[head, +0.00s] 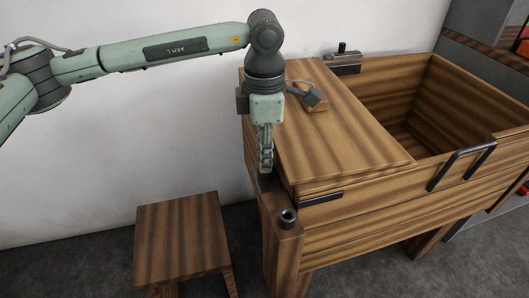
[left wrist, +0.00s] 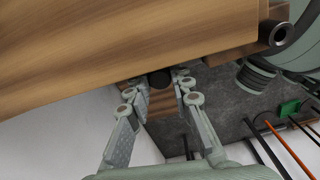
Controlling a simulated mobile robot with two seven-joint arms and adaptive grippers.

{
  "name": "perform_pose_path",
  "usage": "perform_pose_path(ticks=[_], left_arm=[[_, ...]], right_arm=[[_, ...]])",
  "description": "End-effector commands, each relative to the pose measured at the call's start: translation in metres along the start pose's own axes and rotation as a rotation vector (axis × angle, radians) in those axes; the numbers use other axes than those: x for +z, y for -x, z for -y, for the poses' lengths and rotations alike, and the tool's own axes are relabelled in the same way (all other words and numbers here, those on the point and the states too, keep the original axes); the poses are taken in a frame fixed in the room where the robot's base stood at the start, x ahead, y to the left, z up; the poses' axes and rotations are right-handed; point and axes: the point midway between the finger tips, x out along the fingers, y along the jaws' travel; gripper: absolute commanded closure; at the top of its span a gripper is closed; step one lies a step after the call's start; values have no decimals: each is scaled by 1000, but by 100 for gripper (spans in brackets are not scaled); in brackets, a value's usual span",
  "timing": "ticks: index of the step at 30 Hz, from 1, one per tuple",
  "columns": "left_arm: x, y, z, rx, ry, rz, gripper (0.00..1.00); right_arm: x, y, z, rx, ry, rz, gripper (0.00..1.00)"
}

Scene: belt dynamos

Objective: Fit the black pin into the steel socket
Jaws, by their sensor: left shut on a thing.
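My left gripper (head: 266,165) points down beside the left end of the wooden bench, above and behind the steel socket. In the left wrist view its fingers (left wrist: 160,88) are closed around the black pin (left wrist: 160,78), which shows as a dark round end between the fingertips. In the head view the fingers mostly hide the pin. The steel socket (head: 288,216) is a dark ring set on top of the wooden corner post. It also shows in the left wrist view (left wrist: 278,34), to the right of and apart from the pin. My right gripper is not in view.
The wooden bench (head: 340,120) has a flat lid on the left and an open bin on the right. A metal bracket (head: 343,66) with a black knob sits at the back edge. A wooden stool (head: 180,232) stands left of the post.

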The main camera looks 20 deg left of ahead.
Motion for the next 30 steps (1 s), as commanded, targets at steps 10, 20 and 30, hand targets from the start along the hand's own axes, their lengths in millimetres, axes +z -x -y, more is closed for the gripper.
perform_pose_path(ticks=[10, 20, 30], left_arm=[[0, -1, 0, -1, 0, -1, 68], [0, -1, 0, -1, 0, 0, 68], [0, 1, 0, -1, 0, 0, 75]], right_arm=[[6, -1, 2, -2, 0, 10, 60], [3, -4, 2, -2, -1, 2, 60], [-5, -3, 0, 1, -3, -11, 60]])
